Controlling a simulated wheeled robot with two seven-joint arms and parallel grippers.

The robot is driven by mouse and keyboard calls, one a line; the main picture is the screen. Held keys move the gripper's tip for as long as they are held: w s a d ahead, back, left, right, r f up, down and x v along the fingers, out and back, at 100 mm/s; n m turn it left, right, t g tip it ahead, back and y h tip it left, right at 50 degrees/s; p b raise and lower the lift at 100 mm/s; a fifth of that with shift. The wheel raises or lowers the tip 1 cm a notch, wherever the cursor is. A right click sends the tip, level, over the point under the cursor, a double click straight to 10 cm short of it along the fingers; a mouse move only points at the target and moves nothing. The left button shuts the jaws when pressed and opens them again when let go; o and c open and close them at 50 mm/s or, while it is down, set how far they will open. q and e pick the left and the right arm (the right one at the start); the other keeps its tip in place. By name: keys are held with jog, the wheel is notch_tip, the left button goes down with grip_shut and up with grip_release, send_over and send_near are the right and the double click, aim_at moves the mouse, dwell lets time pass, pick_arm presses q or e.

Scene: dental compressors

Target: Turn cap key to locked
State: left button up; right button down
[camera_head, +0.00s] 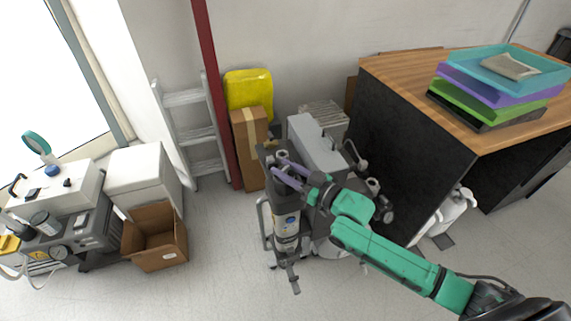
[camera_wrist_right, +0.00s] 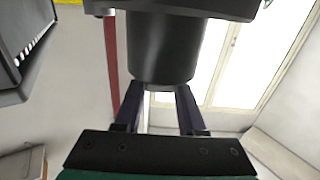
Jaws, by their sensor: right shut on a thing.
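A tall grey canister (camera_head: 287,228) with a label stands upright in the middle of the head view, beside a grey compressor unit. My right gripper (camera_head: 279,167) is at its top, with its purple fingers on either side of a small grey cap (camera_head: 282,155). In the right wrist view my right gripper (camera_wrist_right: 160,92) is shut on a dark round part (camera_wrist_right: 165,45), which I take to be the cap key. Its turn position and any lock marks cannot be made out. My left gripper is not in view.
A wooden-topped desk (camera_head: 400,68) with stacked trays (camera_head: 500,85) stands to the right. A ladder (camera_head: 190,125), a red post (camera_head: 215,90) and boxes (camera_head: 250,135) stand behind. An open carton (camera_head: 155,240) is on the floor at left. Floor in front is clear.

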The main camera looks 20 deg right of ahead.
jog(key=shift+c, duration=2.4)
grip_release()
jog(key=shift+s+d, duration=0.1)
jog(key=p+v, duration=0.1)
jog(key=v, duration=1.3)
jog(key=shift+s, duration=0.25)
